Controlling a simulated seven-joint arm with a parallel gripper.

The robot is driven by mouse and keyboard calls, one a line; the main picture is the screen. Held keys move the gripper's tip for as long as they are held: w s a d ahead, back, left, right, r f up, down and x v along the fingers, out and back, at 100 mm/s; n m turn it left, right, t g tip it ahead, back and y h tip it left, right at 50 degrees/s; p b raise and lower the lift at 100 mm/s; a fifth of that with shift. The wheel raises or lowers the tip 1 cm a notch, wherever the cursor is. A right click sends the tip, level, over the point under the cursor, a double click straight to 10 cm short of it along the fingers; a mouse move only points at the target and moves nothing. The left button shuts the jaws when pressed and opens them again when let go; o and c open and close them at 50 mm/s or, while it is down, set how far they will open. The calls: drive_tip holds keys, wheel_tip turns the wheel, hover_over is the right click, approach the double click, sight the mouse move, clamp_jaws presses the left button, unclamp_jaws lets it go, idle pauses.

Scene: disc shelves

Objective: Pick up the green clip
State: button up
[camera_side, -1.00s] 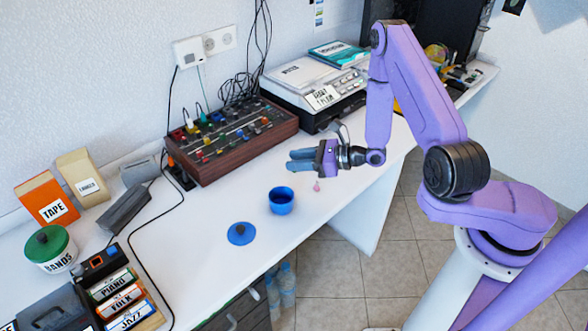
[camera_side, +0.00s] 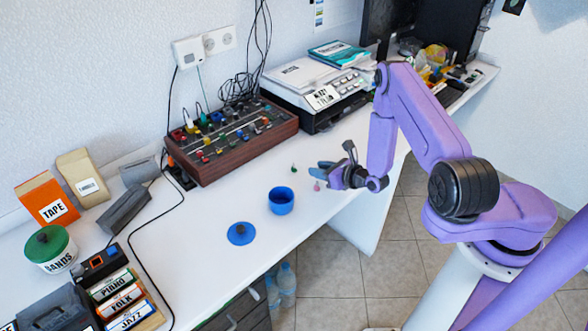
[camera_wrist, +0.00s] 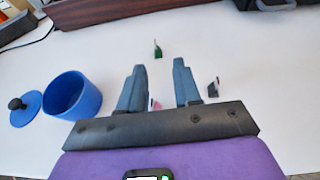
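The small green clip (camera_side: 293,168) stands on the white desk to the right of the mixer's front edge. In the wrist view the green clip (camera_wrist: 157,51) is beyond the fingertips, roughly centred between them and apart from them. My gripper (camera_side: 319,170) is to the right of the clip, its fingers pointing left. In the wrist view my gripper (camera_wrist: 158,68) is open, with a clear gap between the two blue-grey fingers and nothing held.
A small pink item (camera_side: 317,186) is close to my gripper. A blue cup (camera_side: 281,204) and blue lid (camera_side: 241,233) are nearby. The brown mixer (camera_side: 222,150) and printer (camera_side: 318,92) stand behind.

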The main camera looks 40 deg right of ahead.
sight(294, 164)
drive_tip(key=x, duration=0.5)
drive_tip(key=shift+w+f, duration=0.15)
drive_tip(key=shift+w, duration=0.25)
drive_tip(key=shift+a+x, duration=0.2)
drive_tip(key=shift+x, duration=1.1)
drive_tip(key=shift+a+x, duration=0.2)
drive_tip(key=shift+x, duration=1.15)
clamp_jaws()
